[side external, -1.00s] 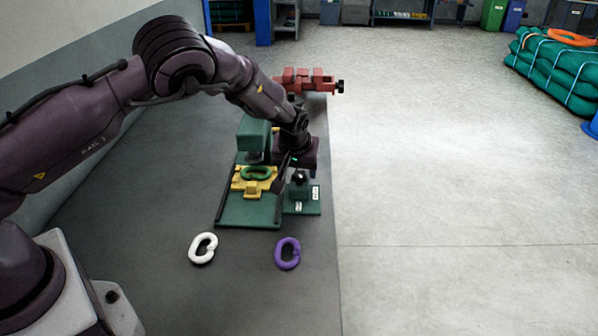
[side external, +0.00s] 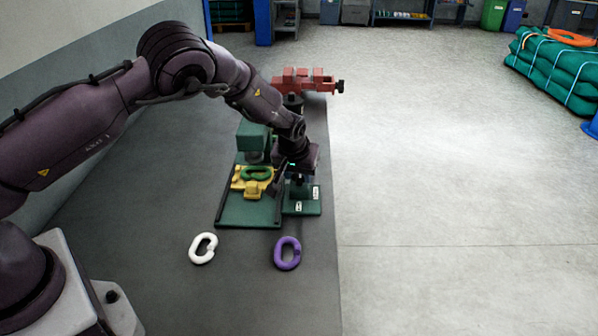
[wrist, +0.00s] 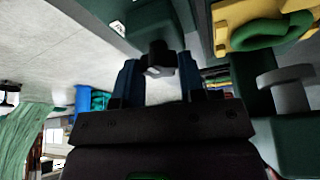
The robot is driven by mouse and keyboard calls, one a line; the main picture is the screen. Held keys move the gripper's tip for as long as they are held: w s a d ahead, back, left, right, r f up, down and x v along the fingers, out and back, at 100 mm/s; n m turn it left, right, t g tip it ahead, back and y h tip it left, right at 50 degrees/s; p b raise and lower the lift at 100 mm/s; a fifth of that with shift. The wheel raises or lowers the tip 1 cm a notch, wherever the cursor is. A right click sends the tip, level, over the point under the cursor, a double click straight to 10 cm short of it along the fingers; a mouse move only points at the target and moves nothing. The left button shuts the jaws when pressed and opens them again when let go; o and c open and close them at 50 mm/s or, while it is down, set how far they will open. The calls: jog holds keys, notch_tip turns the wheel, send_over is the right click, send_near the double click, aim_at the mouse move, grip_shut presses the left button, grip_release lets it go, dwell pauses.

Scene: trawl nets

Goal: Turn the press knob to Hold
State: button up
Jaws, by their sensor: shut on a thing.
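The press knob is a dark knob (wrist: 158,57) on a green base (side external: 305,210) with small white labels, too small to read. My gripper (wrist: 159,80) is shut on the knob, with one finger on each side of it in the wrist view. In the side external view my gripper (side external: 300,180) is over the green base and hides most of the knob. Which label the knob points at cannot be told. The green press (side external: 252,138) stands left of the base, with a yellow fixture (side external: 239,184) holding a green link (side external: 256,173).
A white link (side external: 203,248) and a purple link (side external: 287,253) lie on the dark bench in front of the press. A red vise (side external: 305,82) stands behind my gripper. The bench's right edge is close to the knob's base.

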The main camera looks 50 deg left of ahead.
jog(key=shift+m+h, duration=0.3)
jog(key=shift+m, duration=0.7)
jog(key=o, duration=0.9)
jog(key=shift+o, duration=0.2)
jog(key=v, duration=1.3)
jog(key=shift+s, duration=0.25)
jog(key=shift+f, duration=0.1)
